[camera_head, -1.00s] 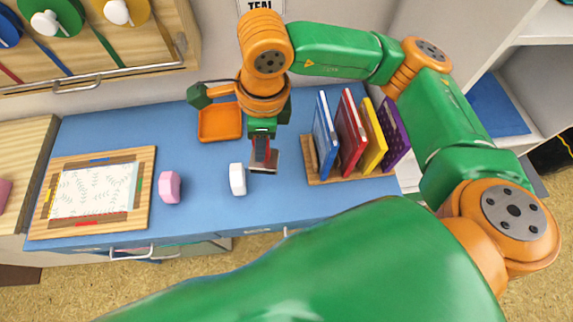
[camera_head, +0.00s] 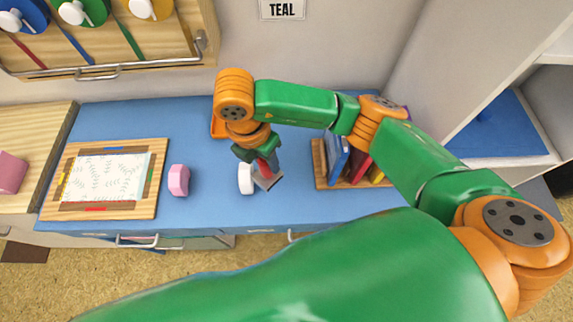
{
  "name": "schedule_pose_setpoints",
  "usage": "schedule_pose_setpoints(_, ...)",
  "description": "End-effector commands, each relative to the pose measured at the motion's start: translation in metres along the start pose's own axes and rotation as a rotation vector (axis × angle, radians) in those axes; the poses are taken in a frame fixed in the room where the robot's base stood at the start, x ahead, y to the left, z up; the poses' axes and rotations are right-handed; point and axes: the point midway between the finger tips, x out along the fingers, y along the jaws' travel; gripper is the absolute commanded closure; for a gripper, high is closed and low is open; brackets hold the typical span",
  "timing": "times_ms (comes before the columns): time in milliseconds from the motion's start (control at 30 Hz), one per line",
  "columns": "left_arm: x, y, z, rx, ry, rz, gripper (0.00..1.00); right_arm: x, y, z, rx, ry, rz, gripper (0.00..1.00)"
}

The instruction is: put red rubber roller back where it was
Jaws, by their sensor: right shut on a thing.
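My right gripper (camera_head: 269,180) is over the blue desk, just right of a white block. It is shut on a small red thing (camera_head: 264,167), which looks like the red rubber roller. Only a narrow red part shows between the fingers, and the rest is hidden. A grey plate-like part shows at the lower end of the gripper. I cannot tell if it touches the desk. My left gripper is not in view.
The white block (camera_head: 245,178) and a pink block (camera_head: 179,180) stand on the desk (camera_head: 215,208). A wooden board (camera_head: 60,210) with paper lies left. A book rack (camera_head: 319,165) stands right.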

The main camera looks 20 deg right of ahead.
Motion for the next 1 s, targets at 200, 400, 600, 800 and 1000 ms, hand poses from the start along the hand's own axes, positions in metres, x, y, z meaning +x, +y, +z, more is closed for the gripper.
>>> schedule_pose_setpoints(200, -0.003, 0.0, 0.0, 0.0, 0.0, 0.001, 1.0, 0.048, -0.012, 0.032, 0.0, -0.002, -0.005, 1.0)
schedule_pose_setpoints(400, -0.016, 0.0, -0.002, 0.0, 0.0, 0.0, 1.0, 0.079, -0.016, 0.041, -0.003, 0.001, -0.006, 1.0)
schedule_pose_setpoints(600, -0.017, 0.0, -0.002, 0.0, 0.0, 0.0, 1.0, 0.098, -0.013, 0.039, -0.005, -0.001, 0.001, 1.0)
schedule_pose_setpoints(800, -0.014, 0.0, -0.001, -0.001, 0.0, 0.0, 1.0, 0.1, -0.012, 0.038, -0.005, 0.0, 0.001, 1.0)
schedule_pose_setpoints(1000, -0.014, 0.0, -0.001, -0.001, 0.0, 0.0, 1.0, 0.1, -0.012, 0.038, -0.004, 0.0, 0.001, 0.31)
